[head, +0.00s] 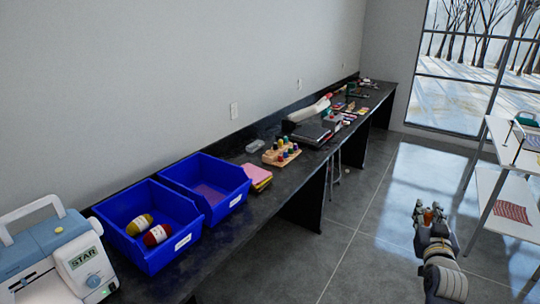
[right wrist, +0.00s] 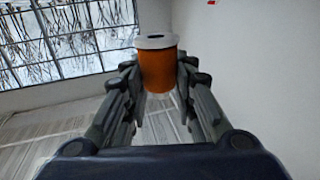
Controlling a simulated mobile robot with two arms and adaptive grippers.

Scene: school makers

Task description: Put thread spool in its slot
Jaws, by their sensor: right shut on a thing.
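An orange thread spool (right wrist: 158,70) with a pale top flange is held between the fingertips of my right gripper (right wrist: 158,82) in the right wrist view. In the head view my right gripper (head: 428,214) is at the lower right, over the floor and away from the counter, with a bit of orange between its fingers. A wooden spool rack (head: 281,155) stands on the dark counter with several coloured spools on it. Which of its places is free is too small to tell. My left gripper is not in view.
The long dark counter (head: 258,205) runs along the wall. Two blue bins (head: 160,262), one with yarn balls, and a sewing machine (head: 55,265) stand at its near end. Folded cloth (head: 257,177) lies left of the rack. White shelves (head: 500,182) stand at the right.

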